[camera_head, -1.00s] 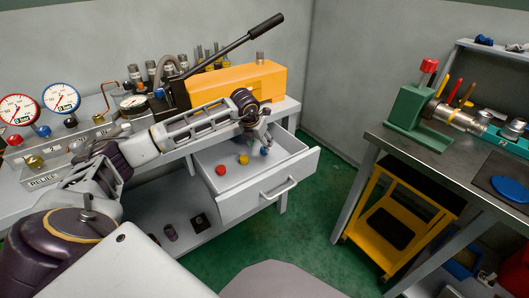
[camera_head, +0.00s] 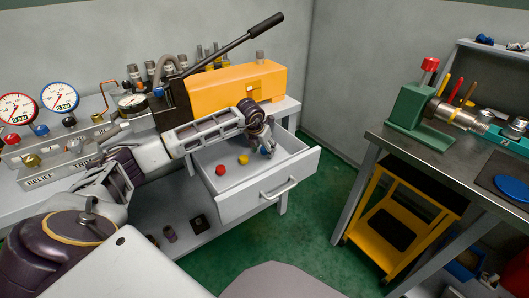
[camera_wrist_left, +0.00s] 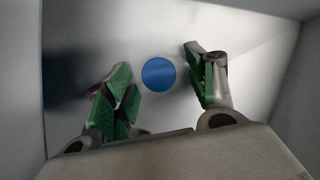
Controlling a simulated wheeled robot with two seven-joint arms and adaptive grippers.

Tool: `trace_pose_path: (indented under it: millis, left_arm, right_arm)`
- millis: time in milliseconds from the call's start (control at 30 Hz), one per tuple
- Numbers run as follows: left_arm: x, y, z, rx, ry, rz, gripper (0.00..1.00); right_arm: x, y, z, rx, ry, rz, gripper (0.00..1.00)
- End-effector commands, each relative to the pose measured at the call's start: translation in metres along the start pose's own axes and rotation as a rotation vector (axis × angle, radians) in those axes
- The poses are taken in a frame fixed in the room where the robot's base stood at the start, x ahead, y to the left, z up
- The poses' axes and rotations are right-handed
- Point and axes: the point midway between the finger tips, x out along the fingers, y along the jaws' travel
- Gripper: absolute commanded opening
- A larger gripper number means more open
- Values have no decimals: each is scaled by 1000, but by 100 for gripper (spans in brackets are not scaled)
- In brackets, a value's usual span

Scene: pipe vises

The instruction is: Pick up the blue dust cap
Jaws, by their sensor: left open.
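The blue dust cap (camera_head: 265,151) lies in the open drawer, partly behind my left gripper in the head view. It shows as a round blue disc in the left wrist view (camera_wrist_left: 159,74), on the drawer floor between the green finger pads. My left gripper (camera_head: 267,140) is open and points down over the cap; it also shows in the left wrist view (camera_wrist_left: 155,62). The fingers stand on either side of the cap with gaps between. My right gripper is not in view.
A red cap (camera_head: 220,170) and a yellow cap (camera_head: 243,159) lie left of the blue one in the drawer (camera_head: 262,194). The drawer walls rise around them. An orange pump unit (camera_head: 225,88) with a long black lever stands on the bench behind. A yellow cart (camera_head: 395,218) is right.

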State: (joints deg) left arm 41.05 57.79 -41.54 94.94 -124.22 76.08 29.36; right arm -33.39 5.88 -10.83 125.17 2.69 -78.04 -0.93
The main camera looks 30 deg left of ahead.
Motion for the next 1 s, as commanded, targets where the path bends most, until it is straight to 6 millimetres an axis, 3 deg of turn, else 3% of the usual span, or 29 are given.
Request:
trace_pose_path:
  millis: [67,400,767,1000]
  left_arm:
    - [0,0,0,0,0,0,56]
    - [0,0,0,0,0,0,14]
    - [-2,0,1,0,0,0,14]
    - [-16,0,8,0,-3,0,14]
  right_arm:
    - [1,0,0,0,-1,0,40]
    - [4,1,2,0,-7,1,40]
    - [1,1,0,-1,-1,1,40]
    - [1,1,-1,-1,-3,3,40]
